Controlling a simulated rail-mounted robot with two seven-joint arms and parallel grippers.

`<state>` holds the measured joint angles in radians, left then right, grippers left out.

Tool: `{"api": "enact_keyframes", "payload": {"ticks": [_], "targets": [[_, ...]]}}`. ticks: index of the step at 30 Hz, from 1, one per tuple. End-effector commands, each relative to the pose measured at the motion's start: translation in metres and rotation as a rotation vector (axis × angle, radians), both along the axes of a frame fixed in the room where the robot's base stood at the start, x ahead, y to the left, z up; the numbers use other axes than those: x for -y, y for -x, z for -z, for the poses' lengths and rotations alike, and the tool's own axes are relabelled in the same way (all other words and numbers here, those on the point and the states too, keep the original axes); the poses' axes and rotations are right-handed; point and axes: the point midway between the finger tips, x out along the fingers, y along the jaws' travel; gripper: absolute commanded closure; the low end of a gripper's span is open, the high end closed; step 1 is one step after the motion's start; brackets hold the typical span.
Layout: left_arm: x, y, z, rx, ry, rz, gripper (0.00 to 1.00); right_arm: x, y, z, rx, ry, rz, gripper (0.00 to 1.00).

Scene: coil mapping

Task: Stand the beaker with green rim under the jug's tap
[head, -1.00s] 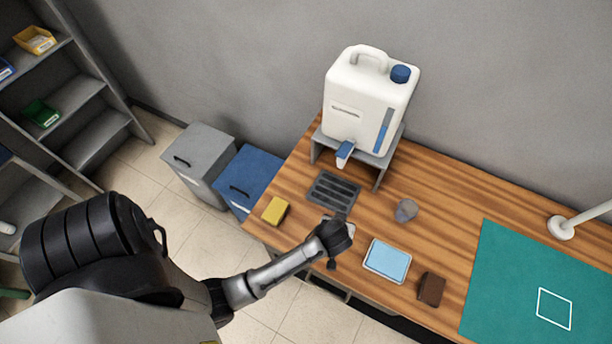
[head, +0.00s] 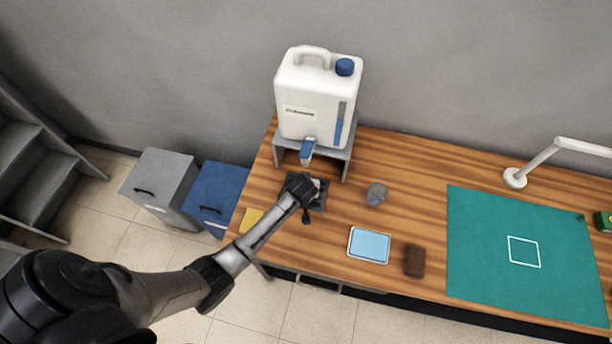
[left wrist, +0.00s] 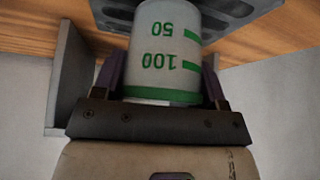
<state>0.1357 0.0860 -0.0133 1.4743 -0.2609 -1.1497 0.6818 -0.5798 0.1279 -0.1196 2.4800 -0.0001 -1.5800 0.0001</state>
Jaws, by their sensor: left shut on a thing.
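The white jug (head: 310,105) stands on a grey stand (head: 337,153) at the back of the bench, its blue tap (head: 307,151) pointing forward. My left gripper (head: 303,186) is over the dark slotted drip tray (head: 319,205), just in front of and below the tap. It is shut on the beaker with green rim (left wrist: 166,55), mostly hidden by the hand in the head view. In the left wrist view the beaker sits between the fingers, with upside-down green 50 and 100 marks and a green band; its far end overlaps the tray (left wrist: 235,10). Contact with the tray is unclear.
A grey cup (head: 376,193) stands right of the tray. A yellow block (head: 251,220), a blue-topped tray (head: 369,245) and a brown block (head: 414,260) lie along the front. A green mat (head: 480,240) and white lamp (head: 515,178) are at right.

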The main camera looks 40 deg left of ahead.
Motion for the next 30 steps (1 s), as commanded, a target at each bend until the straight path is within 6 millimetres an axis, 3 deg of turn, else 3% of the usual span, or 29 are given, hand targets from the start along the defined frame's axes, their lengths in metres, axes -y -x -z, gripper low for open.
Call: {"api": "enact_keyframes", "payload": {"ticks": [5, 13, 18, 30], "targets": [[-0.006, -0.007, 0.0, 0.0, -0.002, 0.0, 0.57, -0.001, 0.0, 0.0, 0.0, -0.004, 0.002, 0.57], [-0.026, -0.036, -0.001, 0.001, -0.003, -0.001, 0.57, -0.003, 0.0, -0.001, 0.0, -0.009, 0.006, 0.57], [-0.024, -0.033, 0.014, -0.002, -0.001, -0.001, 0.57, -0.004, 0.0, -0.001, 0.0, -0.012, 0.008, 0.57], [-0.024, -0.033, 0.018, 0.0, 0.0, 0.0, 0.57, -0.003, 0.0, 0.001, 0.0, -0.009, 0.005, 0.57]]}}
